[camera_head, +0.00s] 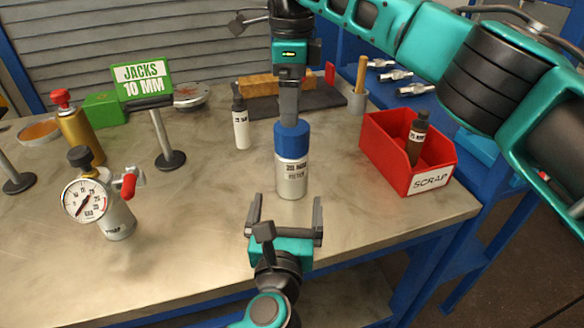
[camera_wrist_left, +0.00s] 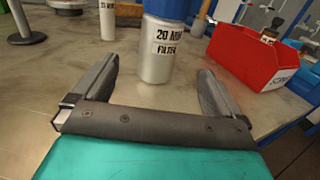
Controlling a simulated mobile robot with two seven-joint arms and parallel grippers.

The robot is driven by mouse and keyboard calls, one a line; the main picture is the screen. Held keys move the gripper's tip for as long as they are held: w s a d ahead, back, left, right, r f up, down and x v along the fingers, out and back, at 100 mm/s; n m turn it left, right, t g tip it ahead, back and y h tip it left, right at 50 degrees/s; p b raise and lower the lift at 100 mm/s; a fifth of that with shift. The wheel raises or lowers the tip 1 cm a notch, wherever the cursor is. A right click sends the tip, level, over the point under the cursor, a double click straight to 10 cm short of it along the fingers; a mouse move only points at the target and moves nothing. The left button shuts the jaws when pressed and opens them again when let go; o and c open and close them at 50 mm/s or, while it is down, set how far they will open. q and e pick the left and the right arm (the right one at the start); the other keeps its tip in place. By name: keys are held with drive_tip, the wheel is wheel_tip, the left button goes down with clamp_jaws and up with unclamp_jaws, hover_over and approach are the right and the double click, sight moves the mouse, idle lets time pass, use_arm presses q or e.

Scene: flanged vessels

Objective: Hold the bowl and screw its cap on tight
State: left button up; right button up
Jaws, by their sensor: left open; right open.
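The metal bowl (camera_head: 291,179), with a FILTER label, stands upright on the bench in the middle of the head view. Its blue cap (camera_head: 292,140) sits on top; I cannot tell how tightly it is seated. My left gripper (camera_head: 284,204) is open and empty, with its fingers pointing at the bowl from the near side. In the left wrist view the bowl (camera_wrist_left: 156,64) shows beyond and between the spread fingers, with the cap (camera_wrist_left: 168,8) cut by the top edge. My right gripper (camera_head: 289,116) points down right over the cap; its fingers are seen edge-on, and contact is unclear.
A red SCRAP bin (camera_head: 384,165) holding a dark bottle (camera_head: 417,137) stands to the right. A white bottle (camera_head: 241,128) stands behind left. A gauge (camera_head: 86,201) on a metal body and a post (camera_head: 170,158) stand left. The bench front between them is clear.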

sight(292, 163)
use_arm(q)
drive_tip(key=shift+w, duration=0.15)
drive_tip(key=w, duration=0.8)
drive_tip(key=w+d, duration=0.1)
drive_tip(key=w, duration=0.3)
drive_tip(key=shift+w, duration=0.35)
drive_tip(key=c, duration=1.7)
clamp_jaws()
use_arm(e)
drive_tip(key=shift+n, duration=0.5)
drive_tip(key=n, duration=2.1)
